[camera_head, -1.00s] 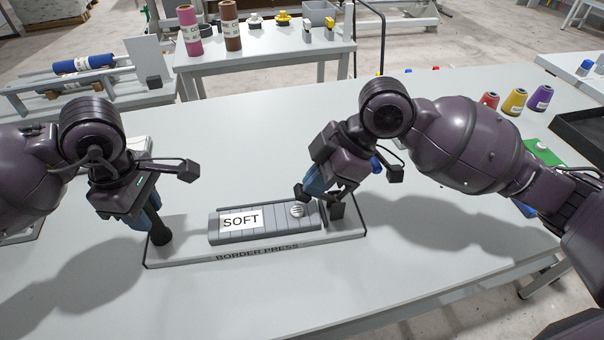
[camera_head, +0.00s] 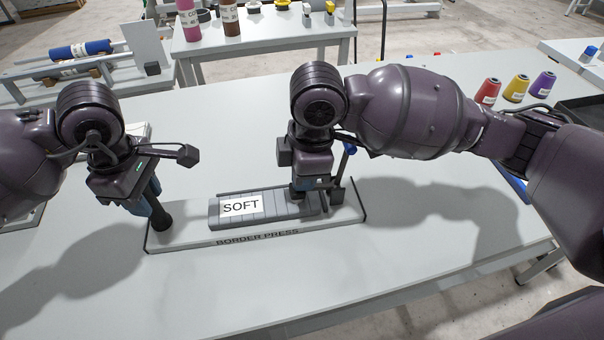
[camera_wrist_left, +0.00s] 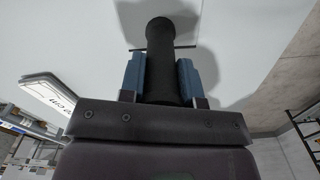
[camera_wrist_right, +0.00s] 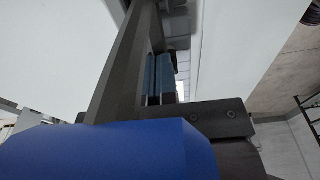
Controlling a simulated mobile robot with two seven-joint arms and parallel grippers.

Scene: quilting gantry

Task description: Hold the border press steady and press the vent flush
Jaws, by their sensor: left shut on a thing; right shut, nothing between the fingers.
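The border press (camera_head: 195,238) is a long pale base on the table, carrying a grey ribbed block with a SOFT label (camera_head: 241,206). My left gripper (camera_head: 152,206) is shut around the upright black handle at the press's left end; the handle (camera_wrist_left: 162,45) shows between the blue fingers in the left wrist view. My right gripper (camera_head: 302,192) is shut and empty, pointing down over the block's right end. It hides the vent there, so I cannot tell whether it touches it. The right fingers (camera_wrist_right: 167,80) show closed together in the right wrist view.
A dark upright with a blue-tipped lever (camera_head: 349,150) stands just right of my right gripper; its bar and blue tip (camera_wrist_right: 110,150) fill much of the right wrist view. Thread cones (camera_head: 515,88) stand at the back right. The table front is clear.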

